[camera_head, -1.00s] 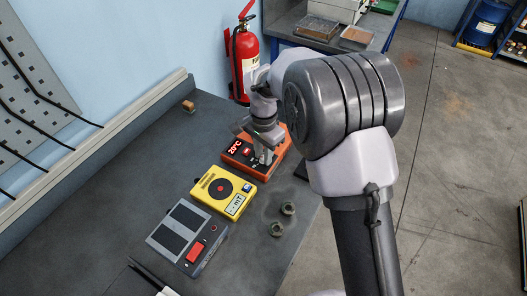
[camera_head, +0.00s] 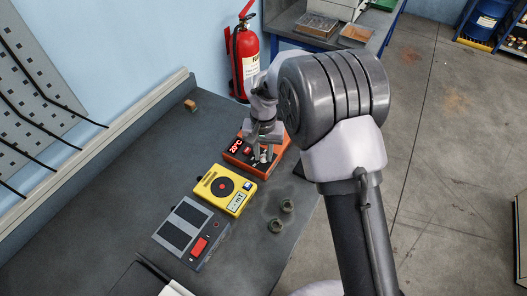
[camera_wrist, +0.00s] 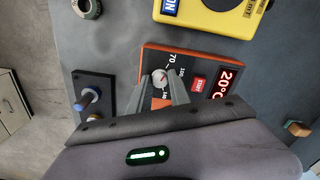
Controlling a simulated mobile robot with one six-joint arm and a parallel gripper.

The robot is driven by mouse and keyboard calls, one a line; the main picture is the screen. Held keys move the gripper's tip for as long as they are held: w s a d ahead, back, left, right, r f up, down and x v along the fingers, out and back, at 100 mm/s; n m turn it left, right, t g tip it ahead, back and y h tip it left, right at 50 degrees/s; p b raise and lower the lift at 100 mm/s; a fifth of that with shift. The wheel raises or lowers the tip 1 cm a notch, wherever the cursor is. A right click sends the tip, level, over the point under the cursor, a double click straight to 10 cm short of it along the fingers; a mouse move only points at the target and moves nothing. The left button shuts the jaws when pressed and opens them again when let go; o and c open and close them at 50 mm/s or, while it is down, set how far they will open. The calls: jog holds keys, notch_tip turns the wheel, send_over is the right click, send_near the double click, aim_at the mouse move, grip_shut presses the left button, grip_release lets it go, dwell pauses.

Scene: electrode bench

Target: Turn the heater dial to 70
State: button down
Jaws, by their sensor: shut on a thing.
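The heater is an orange box (camera_head: 238,160) on the bench, with a black top face and a red display (camera_head: 236,145) reading 20°C. In the wrist view the heater (camera_wrist: 203,53) shows its dial (camera_wrist: 162,78), a small pale knob with a red mark, beside printed numbers including 70. My gripper (camera_wrist: 167,82) is shut on the dial, one finger on each side of it. In the head view my gripper (camera_head: 262,155) points down at the heater and hides most of the dial. A red button (camera_wrist: 198,84) sits between dial and display.
A yellow device (camera_head: 224,190) stands close by the heater. A grey box with a red switch (camera_head: 199,245) is nearer the front. Two dark nuts (camera_head: 287,206) lie to the right. A peg on a dark plate (camera_wrist: 90,95) is beside the heater.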

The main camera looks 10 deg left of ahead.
aim_at(263, 156)
dwell(0.4)
jog(key=c, duration=1.2)
grip_release()
jog(key=shift+r, duration=0.1)
notch_tip(263, 156, up, 17)
jog(key=p, duration=0.4)
jog(key=shift+r+p, duration=0.15)
jog(key=shift+p, duration=0.2)
